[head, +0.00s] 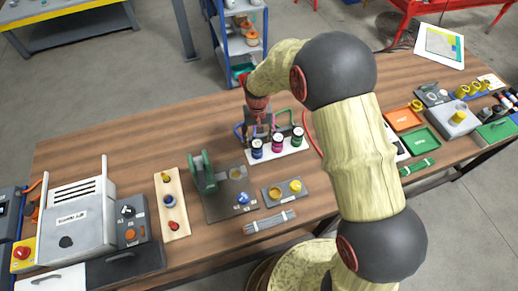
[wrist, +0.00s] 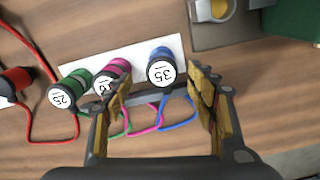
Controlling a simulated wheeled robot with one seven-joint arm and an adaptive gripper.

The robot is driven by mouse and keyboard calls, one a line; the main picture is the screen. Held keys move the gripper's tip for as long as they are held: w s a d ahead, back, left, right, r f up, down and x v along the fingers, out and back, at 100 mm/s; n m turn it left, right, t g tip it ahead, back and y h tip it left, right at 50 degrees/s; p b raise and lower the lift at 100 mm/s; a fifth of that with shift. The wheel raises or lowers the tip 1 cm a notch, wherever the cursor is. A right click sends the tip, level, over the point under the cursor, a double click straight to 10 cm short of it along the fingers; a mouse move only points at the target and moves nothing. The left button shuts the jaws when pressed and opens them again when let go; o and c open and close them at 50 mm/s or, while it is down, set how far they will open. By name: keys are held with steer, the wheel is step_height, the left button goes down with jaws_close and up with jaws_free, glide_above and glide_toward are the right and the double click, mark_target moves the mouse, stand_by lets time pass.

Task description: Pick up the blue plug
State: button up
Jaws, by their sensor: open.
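The blue plug (head: 257,148) stands at the left end of a white strip (head: 285,150), beside a magenta plug (head: 278,143) and a green plug (head: 297,136). My gripper (head: 258,122) is open and empty above the cables just behind the row. In the wrist view the blue plug appears in the gap between my fingers (wrist: 162,90), just past their tips. The left finger partly hides the magenta plug (wrist: 112,72); I cannot tell whether they touch.
A red plug (wrist: 16,82) with a red cable lies left in the wrist view. A grey plate with a green upright part (head: 202,172) stands left of the plugs. Bare wood shows at the table's back left.

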mark_target(257, 144)
step_height(257, 144, down, 5)
steer(key=shift+w+a+f+b, duration=0.1)
steer(key=shift+a+f+b, duration=0.05)
steer(key=shift+b, duration=0.3)
steer(key=c, duration=0.3)
steer(key=c, duration=1.1)
